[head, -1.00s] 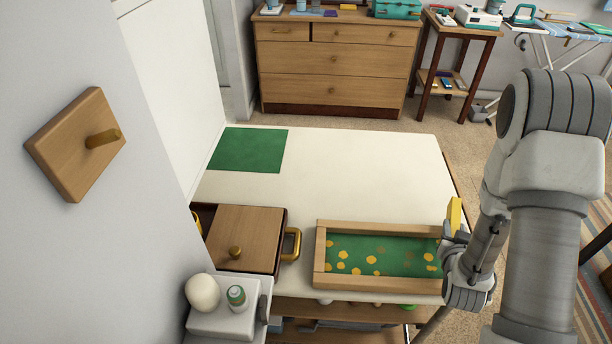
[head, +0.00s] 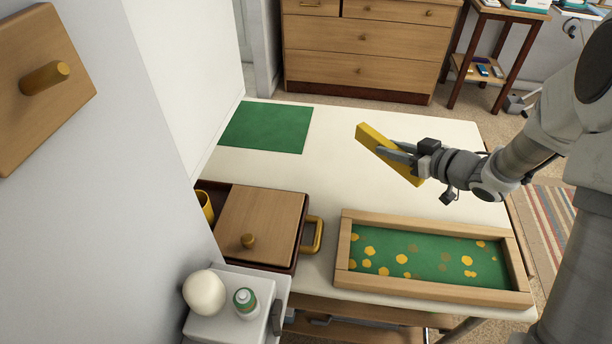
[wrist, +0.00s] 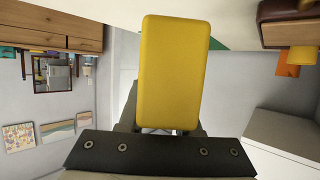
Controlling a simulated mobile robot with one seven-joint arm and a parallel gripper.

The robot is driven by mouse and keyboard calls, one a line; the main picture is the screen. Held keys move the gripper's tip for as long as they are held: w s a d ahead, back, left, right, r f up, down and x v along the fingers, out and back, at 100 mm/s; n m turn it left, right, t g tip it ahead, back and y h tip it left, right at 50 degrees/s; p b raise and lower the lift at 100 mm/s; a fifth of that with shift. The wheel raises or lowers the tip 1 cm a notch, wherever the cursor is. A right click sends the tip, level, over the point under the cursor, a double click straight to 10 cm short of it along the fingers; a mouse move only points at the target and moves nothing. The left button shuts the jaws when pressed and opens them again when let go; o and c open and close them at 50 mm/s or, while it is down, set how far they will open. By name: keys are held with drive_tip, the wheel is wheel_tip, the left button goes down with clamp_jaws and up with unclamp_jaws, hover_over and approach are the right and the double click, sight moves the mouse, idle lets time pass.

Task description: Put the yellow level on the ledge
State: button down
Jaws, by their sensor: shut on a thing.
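The yellow level (head: 369,141) is a long bar held in the air, tilted, over the white table. My gripper (head: 392,152) is shut on it around its middle, with the ends sticking out to both sides. In the wrist view the level (wrist: 174,68) fills the centre, its broad yellow face toward the camera. I cannot tell for sure which surface is the ledge. A small pale grey-white top (head: 232,318) at the lower left bears a cream ball (head: 204,292) and a green-and-white bottle (head: 245,302).
The white table (head: 340,150) is clear in the middle. A green mat (head: 266,127) lies at its far left. A wooden box with a knob (head: 262,220) and a wood-rimmed green tray with yellow spots (head: 345,245) stand at its near side. A wooden wall peg (head: 45,77) juts out at upper left.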

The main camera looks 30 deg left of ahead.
drive_tip(key=s+a+n+g+y+b, duration=0.1)
drive_tip(key=s+a+n+g+b, duration=0.1)
drive_tip(key=s+n+g, duration=0.15)
drive_tip(key=g+b, duration=0.1)
drive_tip(key=b, duration=0.2)
hover_over(327, 182)
drive_tip(key=shift+n, duration=0.45)
wheel_tip(327, 182, down, 7)
drive_tip(key=shift+d+f, duration=0.1)
drive_tip(key=shift+f, duration=0.15)
drive_tip(key=shift+f+y+b, duration=0.3)
drive_tip(key=shift+f+b, duration=0.4)
drive_tip(key=shift+f, duration=1.15)
drive_tip(key=shift+f, duration=0.2)
drive_tip(key=c, duration=0.6)
unclamp_jaws()
